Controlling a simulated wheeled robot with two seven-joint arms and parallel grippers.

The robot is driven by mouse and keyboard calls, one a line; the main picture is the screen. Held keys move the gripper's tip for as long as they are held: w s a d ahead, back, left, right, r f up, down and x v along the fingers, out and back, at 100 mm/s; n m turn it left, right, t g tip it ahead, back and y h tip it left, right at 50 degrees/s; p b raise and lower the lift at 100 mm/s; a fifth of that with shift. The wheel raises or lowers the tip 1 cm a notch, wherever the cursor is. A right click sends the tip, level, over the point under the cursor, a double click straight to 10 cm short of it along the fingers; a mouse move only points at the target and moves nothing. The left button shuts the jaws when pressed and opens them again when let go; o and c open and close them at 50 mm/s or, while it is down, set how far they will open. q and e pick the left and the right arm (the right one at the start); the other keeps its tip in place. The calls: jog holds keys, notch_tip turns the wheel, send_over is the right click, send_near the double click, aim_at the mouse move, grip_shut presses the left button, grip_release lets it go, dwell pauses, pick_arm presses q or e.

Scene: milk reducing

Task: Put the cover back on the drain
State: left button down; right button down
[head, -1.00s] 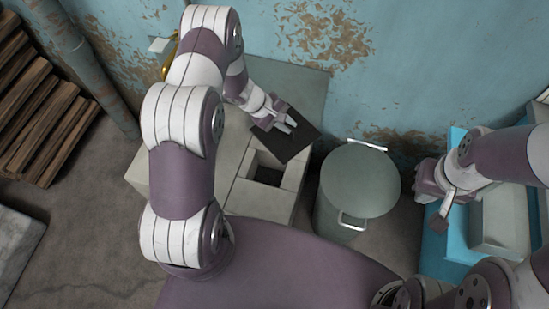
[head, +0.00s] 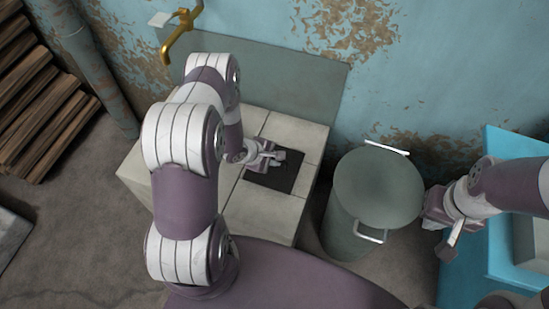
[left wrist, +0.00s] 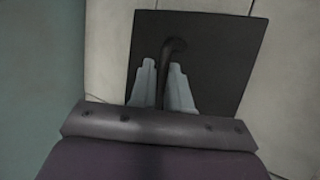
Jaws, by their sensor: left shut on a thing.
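The drain cover is a dark square plate (head: 284,181) with a thin curved handle. My left gripper (head: 274,158) is shut on its handle, above the plate. In the left wrist view the cover (left wrist: 225,60) fills the upper middle, and its handle stands between the two pale fingers (left wrist: 163,85). The cover lies over the place of the drain opening in the pale tiled block (head: 262,208); the opening is hidden. I cannot tell whether the cover is fully seated. My right gripper (head: 445,222) hangs at the right, near the blue container; its finger gap is unclear.
A grey-green lidded bin (head: 375,195) with white handles stands right of the tiled block. A brass tap (head: 182,32) is on the wall behind. A blue container (head: 505,150) is at the right. Stacked wood (head: 40,110) is at the far left.

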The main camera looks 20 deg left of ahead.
pick_arm(q)
jog(key=shift+f+b, duration=0.3)
jog(key=shift+f, duration=0.4)
pick_arm(e)
jog(key=shift+f, duration=0.8)
pick_arm(q)
jog(key=shift+f+b, duration=0.3)
jog(key=shift+f, duration=0.2)
pick_arm(e)
jog(key=shift+f, duration=0.25)
pick_arm(q)
jog(key=c, duration=1)
grip_release()
jog(key=p+v, duration=0.5)
jog(key=v, duration=0.7)
jog(key=shift+s+a+r, duration=0.1)
jog(key=shift+s+r, duration=0.1)
jog(key=shift+r, duration=0.15)
pick_arm(e)
notch_tip(320, 180, up, 5)
jog(key=shift+r, duration=0.15)
